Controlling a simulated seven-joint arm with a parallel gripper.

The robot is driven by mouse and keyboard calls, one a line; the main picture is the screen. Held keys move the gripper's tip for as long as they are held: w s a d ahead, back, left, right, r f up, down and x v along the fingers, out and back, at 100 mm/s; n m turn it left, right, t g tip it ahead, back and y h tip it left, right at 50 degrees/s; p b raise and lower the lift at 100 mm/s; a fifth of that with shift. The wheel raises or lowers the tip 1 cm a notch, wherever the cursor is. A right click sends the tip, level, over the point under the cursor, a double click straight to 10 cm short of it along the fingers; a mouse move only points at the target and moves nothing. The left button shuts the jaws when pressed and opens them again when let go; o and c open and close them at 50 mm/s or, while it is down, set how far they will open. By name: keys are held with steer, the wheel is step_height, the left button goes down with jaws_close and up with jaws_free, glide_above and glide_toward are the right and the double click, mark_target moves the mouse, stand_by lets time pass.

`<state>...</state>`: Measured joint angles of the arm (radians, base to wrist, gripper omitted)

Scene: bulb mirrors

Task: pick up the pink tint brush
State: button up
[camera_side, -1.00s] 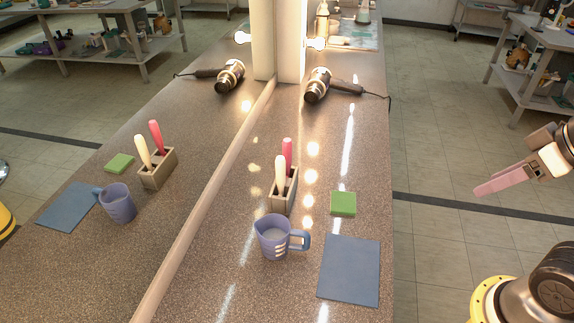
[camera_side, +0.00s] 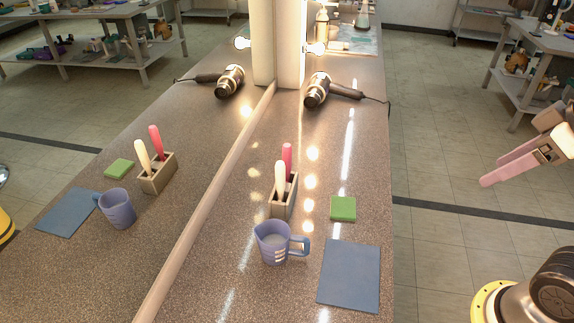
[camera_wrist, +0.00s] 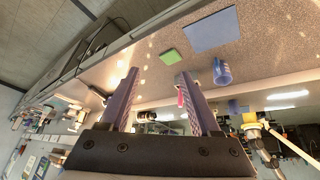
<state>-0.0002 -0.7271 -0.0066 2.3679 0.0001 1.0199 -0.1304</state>
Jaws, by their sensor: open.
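The pink tint brush (camera_side: 287,155) stands upright, handle up, in a small holder (camera_side: 283,203) on the counter. A cream brush (camera_side: 280,178) stands in the same holder, in front of it. The lower end of the pink brush is hidden. My gripper (camera_side: 493,170) is open and empty, over the floor beyond the counter's right edge, well away from the brush. In the wrist view the pink brush (camera_wrist: 181,97) shows beside the right finger of my gripper (camera_wrist: 159,74), in the distance.
A blue-purple cup (camera_side: 274,243) stands in front of the holder. A green block (camera_side: 343,208) and blue mat (camera_side: 349,274) lie to the right. A hair dryer (camera_side: 318,90) lies farther back. A mirror (camera_side: 190,225) on the left reflects these things.

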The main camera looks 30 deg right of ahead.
steer(key=w+r+n, duration=0.2)
steer(key=w+r, duration=0.5)
steer(key=r, duration=0.1)
steer(key=n+g, duration=0.5)
steer(key=g, duration=0.1)
glide_above(288, 146)
step_height(288, 146, down, 15)
steer(key=shift+f, duration=0.2)
step_height(288, 146, down, 8)
steer(key=shift+r, duration=0.2)
steer(key=shift+w+f, duration=0.2)
steer(key=shift+f, duration=2.6)
jaws_close()
